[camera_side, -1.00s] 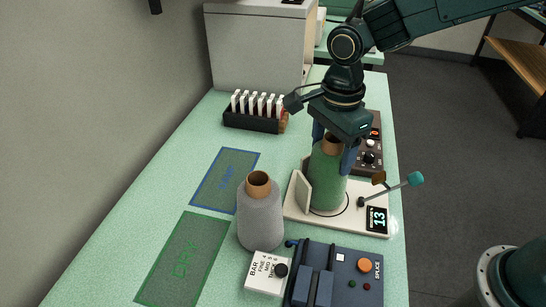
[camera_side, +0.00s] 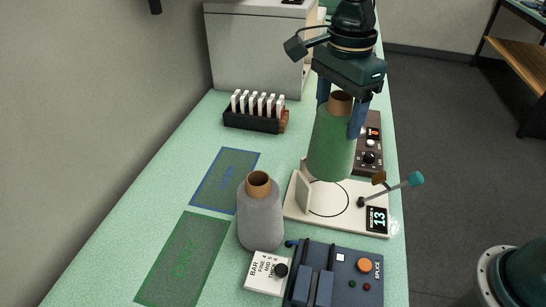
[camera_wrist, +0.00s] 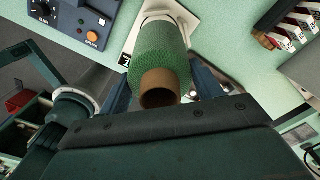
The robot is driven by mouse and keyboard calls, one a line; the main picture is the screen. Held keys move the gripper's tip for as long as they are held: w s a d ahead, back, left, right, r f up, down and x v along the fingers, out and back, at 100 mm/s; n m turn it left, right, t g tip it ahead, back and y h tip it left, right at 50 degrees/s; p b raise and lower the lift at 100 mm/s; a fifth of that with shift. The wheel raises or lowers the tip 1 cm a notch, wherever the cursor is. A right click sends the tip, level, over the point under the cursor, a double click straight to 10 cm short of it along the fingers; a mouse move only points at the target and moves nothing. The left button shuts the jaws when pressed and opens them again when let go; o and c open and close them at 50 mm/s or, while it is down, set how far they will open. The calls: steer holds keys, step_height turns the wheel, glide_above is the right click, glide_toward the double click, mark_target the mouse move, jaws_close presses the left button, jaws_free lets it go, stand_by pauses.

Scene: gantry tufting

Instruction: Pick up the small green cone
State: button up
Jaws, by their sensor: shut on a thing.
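The green cone (camera_side: 331,145) is a green yarn cone with a brown core end at its top. My gripper (camera_side: 342,104) is shut on it near its top, with one blue finger on each side. The cone hangs roughly upright above a white stand (camera_side: 296,208) with a drawn circle and a small digital display. In the wrist view the cone (camera_wrist: 160,55) lies between the two fingers (camera_wrist: 158,88), its brown core end towards the camera.
A grey cone (camera_side: 260,215) stands to the left of the stand. A blue splice box (camera_side: 345,262) and a white dial block (camera_side: 262,272) are in front. A lever with a teal knob (camera_side: 416,179) sticks out right. A black rack (camera_side: 252,120) stands behind. Two marked mats (camera_side: 183,258) lie left.

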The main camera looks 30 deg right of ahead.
step_height(320, 180, up, 12)
steer(key=shift+f, duration=0.2)
steer(key=shift+w+d, duration=0.1)
stand_by(0.8)
